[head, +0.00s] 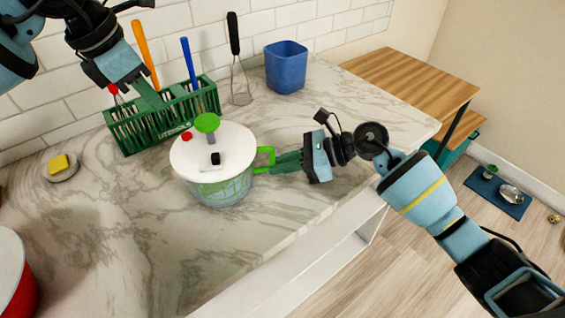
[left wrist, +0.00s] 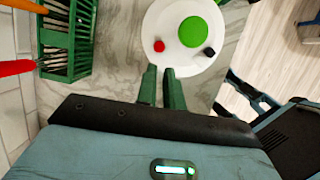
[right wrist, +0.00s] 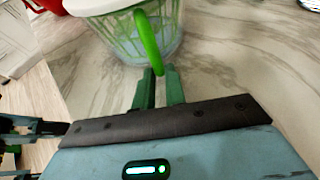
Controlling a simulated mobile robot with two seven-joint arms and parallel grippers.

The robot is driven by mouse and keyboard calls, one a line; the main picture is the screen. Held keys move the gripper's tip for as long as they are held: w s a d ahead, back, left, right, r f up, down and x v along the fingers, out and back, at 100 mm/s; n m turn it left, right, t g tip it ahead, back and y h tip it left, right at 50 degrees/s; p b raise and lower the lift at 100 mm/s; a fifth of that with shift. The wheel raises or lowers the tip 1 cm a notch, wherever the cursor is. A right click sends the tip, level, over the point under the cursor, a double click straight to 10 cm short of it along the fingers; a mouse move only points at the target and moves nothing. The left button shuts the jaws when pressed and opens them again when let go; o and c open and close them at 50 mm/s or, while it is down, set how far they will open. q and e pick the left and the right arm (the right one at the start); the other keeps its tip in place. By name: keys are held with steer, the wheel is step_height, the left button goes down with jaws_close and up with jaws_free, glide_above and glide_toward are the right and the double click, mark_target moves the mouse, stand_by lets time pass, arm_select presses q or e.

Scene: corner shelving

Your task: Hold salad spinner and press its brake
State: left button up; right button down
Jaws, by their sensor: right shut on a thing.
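The salad spinner (head: 222,190) stands upright on the marble counter. It has a clear bowl with a green basket, and a white lid (head: 230,141) carrying a green knob (head: 207,122), a red button (head: 187,136) and a black button (head: 215,158). No label shows which one is the brake. My right gripper (head: 274,161) is shut on the spinner's green side handle (right wrist: 148,40). My left gripper (head: 150,95) hangs empty above the green utensil rack, behind and left of the spinner.
The green utensil rack (head: 128,136) holds several utensils close behind the spinner. A yellow sponge (head: 59,163) on a dish and a red pot (head: 12,285) are at left. The front counter is clear.

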mark_target(186, 134)
arm_select(q)
steer(key=shift+w+d+f+m+g+y, duration=0.15)
steer(key=shift+d+m, duration=0.1)
steer(key=shift+m, duration=0.3)
steer(key=shift+w+d+m+g+y, duration=0.15)
steer(key=shift+d+m, duration=0.1)
steer(key=shift+m, duration=0.3)
jaws_close()
steer(key=m, duration=0.3)
steer(key=w+d+m+g+y, duration=0.1)
steer(key=m, duration=0.2)
steer(key=w+d+m+y, duration=0.1)
steer(key=m, duration=0.3)
steer(key=shift+r+g, duration=0.2)
steer(key=shift+g, duration=0.2)
steer(key=shift+f, duration=3.3)
steer(key=shift+f, duration=0.2)
